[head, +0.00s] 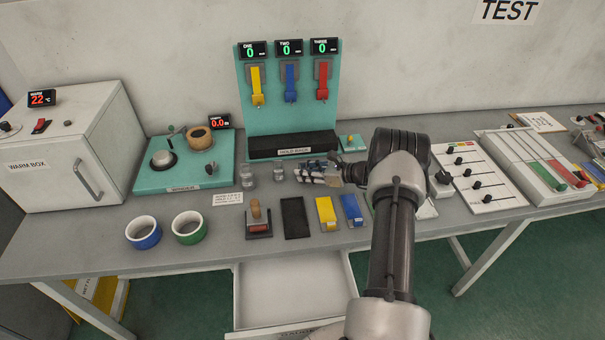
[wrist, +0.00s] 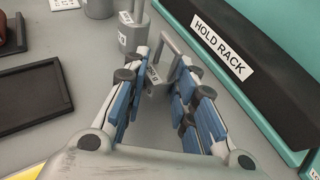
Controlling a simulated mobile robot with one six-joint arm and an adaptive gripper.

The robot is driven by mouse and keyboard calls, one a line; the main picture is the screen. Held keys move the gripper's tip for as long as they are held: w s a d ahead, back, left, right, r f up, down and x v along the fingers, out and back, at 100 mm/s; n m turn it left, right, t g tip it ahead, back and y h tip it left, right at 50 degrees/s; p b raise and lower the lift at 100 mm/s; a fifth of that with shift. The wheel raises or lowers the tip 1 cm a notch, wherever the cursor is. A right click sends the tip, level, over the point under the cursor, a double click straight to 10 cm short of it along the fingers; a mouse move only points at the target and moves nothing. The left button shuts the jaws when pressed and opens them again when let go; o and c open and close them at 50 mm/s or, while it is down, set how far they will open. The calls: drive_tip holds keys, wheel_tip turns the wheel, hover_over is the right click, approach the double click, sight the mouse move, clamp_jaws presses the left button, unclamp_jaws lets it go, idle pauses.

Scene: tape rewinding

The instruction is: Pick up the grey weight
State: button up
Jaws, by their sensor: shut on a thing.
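A small grey weight (wrist: 153,80) with a loop handle and a label shows in the wrist view between the fingertips of my gripper (wrist: 165,62). My gripper is shut on it, close above the grey table. Two more grey weights stand beyond it in the wrist view, a nearer one (wrist: 134,38) and a farther one (wrist: 98,8). In the head view my gripper (head: 308,172) is in front of the hold rack and hides most of the held weight. The other two weights, a larger one (head: 246,177) and a smaller one (head: 279,174), stand to its left.
The hold rack (head: 270,148) stands close behind my gripper. A black tray (head: 295,217), a stamp-like block (head: 258,222), and yellow (head: 326,213) and blue (head: 351,210) pieces lie in front.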

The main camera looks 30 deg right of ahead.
clamp_jaws()
drive_tip(key=shift+r, duration=0.1)
wheel_tip(320, 180, up, 20)
drive_tip(key=p, duration=0.4)
drive_tip(key=shift+p, duration=0.3)
drive_tip(key=shift+a, duration=0.1)
